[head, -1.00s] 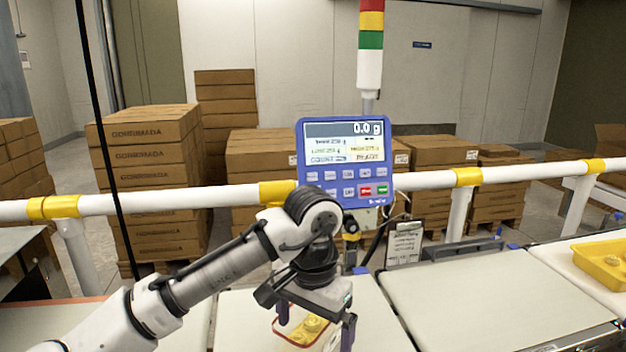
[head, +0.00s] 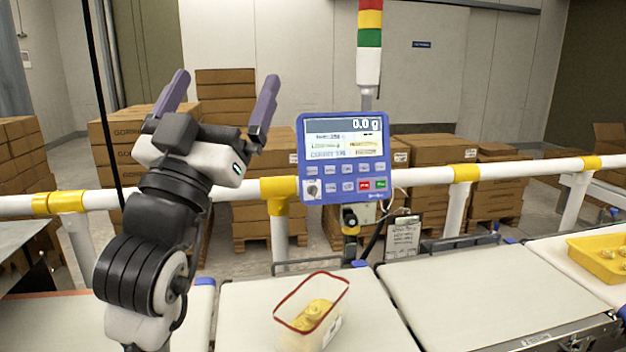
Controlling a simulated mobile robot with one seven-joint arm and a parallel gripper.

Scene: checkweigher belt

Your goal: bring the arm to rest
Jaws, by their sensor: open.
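My gripper (head: 222,100) is raised at the left of the head view, fingers pointing up and spread wide apart. It is open and nothing is between its fingers. My arm is folded upright over the left part of the conveyor line. A clear tub with a red rim (head: 291,311) stands on the near middle belt (head: 248,303), with yellow pieces inside. It is to the right of my arm and well below my gripper, apart from both.
The blue scale display (head: 344,158) reads 0.0 g, right of my gripper. A white rail (head: 420,176) with yellow clamps runs behind the belts. The right belt (head: 490,290) is bare. A yellow tray (head: 600,262) sits at far right. Stacked cartons (head: 225,95) stand behind.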

